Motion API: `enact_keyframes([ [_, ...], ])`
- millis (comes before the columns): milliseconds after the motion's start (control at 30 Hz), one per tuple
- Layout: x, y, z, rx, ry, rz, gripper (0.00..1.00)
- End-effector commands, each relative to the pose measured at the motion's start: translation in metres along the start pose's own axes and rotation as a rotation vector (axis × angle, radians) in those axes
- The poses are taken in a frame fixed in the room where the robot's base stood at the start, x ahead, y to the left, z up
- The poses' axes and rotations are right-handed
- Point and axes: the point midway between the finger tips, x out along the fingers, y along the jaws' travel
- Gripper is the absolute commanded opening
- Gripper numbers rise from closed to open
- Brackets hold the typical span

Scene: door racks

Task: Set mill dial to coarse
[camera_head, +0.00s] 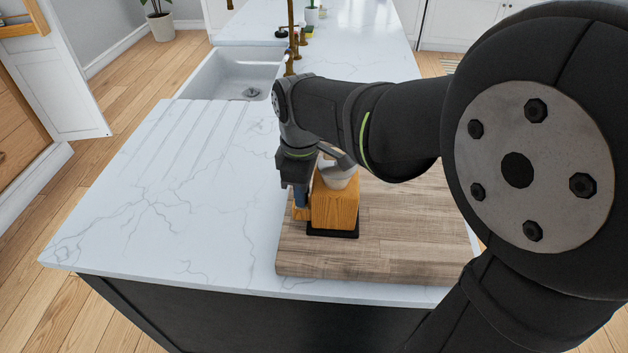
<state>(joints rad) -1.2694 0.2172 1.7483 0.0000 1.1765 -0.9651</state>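The mill (335,207) stands upright on a wooden board (410,235). It has an orange-brown wooden body, a black base and a pale grey top part. My gripper (299,192) points down at the mill's left side, very close to it. A small blue part shows below the gripper, with a small wooden piece under it beside the mill's body. I cannot tell whether the gripper touches these. Its fingertips are too small and too hidden to show whether they are open or shut. No dial or dial markings can be made out. My arm covers part of the mill's top and the area behind it.
The board lies on a white marble counter (150,215), near its front edge. A white sink (235,75) with a brass tap (291,40) is behind. The counter left of the board is clear. A small potted plant (312,13) stands at the back.

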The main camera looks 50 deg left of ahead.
Motion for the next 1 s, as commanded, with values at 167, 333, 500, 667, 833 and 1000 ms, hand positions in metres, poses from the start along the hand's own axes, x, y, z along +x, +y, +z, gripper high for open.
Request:
enact_keyframes([
  [167,0.0,0.0,0.0,0.0,0.001,0.001,0.29],
  [333,-0.002,0.0,0.0,0.0,0.001,0.001,0.29],
  [500,-0.019,0.001,-0.001,0.0,0.003,0.004,0.29],
  [667,-0.055,0.001,-0.001,0.0,0.004,0.006,0.29],
  [833,-0.097,0.001,-0.001,0.0,0.004,0.006,0.29],
  [1000,-0.136,0.001,-0.001,0.0,0.003,0.005,0.29],
])
